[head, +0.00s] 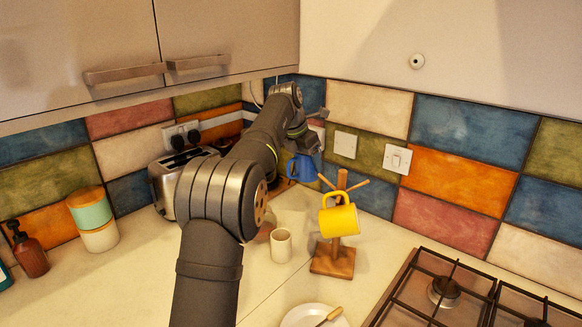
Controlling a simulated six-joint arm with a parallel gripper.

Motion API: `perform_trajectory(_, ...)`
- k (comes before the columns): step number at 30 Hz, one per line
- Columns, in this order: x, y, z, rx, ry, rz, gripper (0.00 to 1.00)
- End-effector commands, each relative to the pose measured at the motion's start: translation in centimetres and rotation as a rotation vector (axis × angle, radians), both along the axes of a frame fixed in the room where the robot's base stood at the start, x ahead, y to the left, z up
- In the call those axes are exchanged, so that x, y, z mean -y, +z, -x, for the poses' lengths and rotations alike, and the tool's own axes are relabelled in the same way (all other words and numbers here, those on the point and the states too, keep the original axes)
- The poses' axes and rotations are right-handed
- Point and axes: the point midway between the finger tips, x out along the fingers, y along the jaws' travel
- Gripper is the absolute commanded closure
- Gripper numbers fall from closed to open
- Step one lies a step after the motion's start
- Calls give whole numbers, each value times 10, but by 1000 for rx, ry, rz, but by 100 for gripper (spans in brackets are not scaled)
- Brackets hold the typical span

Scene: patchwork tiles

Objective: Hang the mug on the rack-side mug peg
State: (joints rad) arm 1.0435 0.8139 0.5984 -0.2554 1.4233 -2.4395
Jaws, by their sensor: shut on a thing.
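A blue mug (303,168) is held in the air by my gripper (303,148), which is shut on it. The fingers are small and partly hidden by my arm, so the exact grip on the mug is unclear. The mug is just left of the wooden mug rack (342,182) and near the height of its upper pegs. A left peg (327,182) points toward the mug, and a right peg (358,186) looks empty. A yellow mug (340,221) hangs tilted on the rack's front. The rack stands on a square wooden base (333,260).
A cream cup (281,245) stands left of the rack base. A plate (310,317) with a wooden-handled utensil lies in front. A gas hob (440,295) is at right. A toaster (170,178) and stacked canisters (97,225) stand left. The tiled wall (462,133) is close behind.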

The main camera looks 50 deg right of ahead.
Motion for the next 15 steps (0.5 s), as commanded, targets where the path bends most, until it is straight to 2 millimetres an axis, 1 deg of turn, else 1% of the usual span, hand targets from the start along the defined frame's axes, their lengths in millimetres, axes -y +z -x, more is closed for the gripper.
perform_trajectory(1, 5, 2, 3, 0, 25, 2, 64)
perform_trajectory(6, 11, 5, 7, 0, 78, 2, 64)
perform_trajectory(15, 11, 5, 17, 0, 85, 1, 64)
